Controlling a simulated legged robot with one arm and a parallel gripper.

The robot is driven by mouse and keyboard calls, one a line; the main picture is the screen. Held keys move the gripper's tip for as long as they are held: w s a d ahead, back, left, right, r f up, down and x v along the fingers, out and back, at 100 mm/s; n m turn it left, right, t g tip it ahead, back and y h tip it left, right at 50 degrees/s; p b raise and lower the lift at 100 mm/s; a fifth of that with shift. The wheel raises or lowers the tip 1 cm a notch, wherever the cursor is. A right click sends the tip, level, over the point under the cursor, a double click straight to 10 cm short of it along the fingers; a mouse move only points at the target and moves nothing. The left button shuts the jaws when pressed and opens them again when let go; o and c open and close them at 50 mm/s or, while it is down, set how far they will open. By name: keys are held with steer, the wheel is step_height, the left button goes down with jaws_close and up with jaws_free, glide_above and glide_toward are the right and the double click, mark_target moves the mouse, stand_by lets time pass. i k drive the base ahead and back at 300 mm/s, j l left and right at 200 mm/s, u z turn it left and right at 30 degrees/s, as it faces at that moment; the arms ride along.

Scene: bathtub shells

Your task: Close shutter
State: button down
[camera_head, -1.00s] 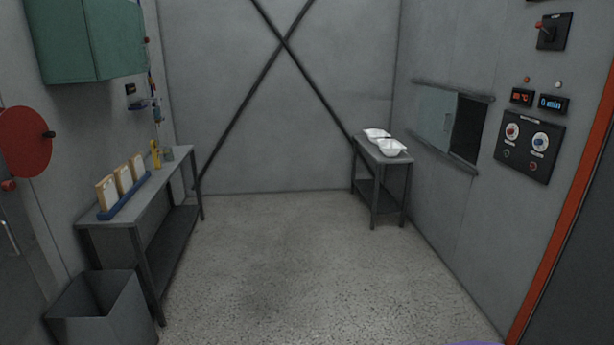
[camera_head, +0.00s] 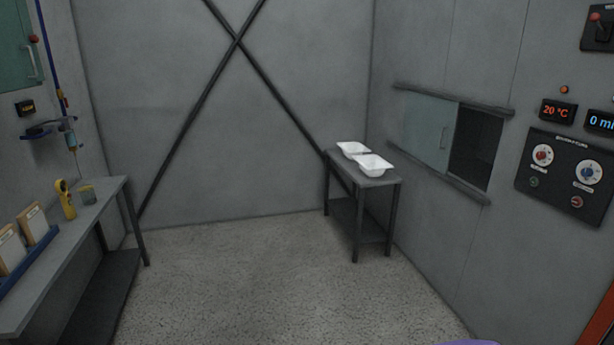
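The right part of the opening is uncovered and dark. My gripper is not in view. A small purple shape shows at the bottom edge, and I cannot tell what it is.
A control panel (camera_head: 566,172) is right of the opening. A long bench (camera_head: 80,235) runs along the left. The floor (camera_head: 270,285) between is clear.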

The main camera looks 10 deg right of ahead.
mark_target(430, 124)
steer(key=i+l+z, duration=0.1)
steer(key=i+z, duration=0.2)
steer(key=i, duration=0.65)
steer(key=i+j+z, duration=0.15)
steer(key=i+z, duration=0.15)
steer(key=i, duration=2.6)
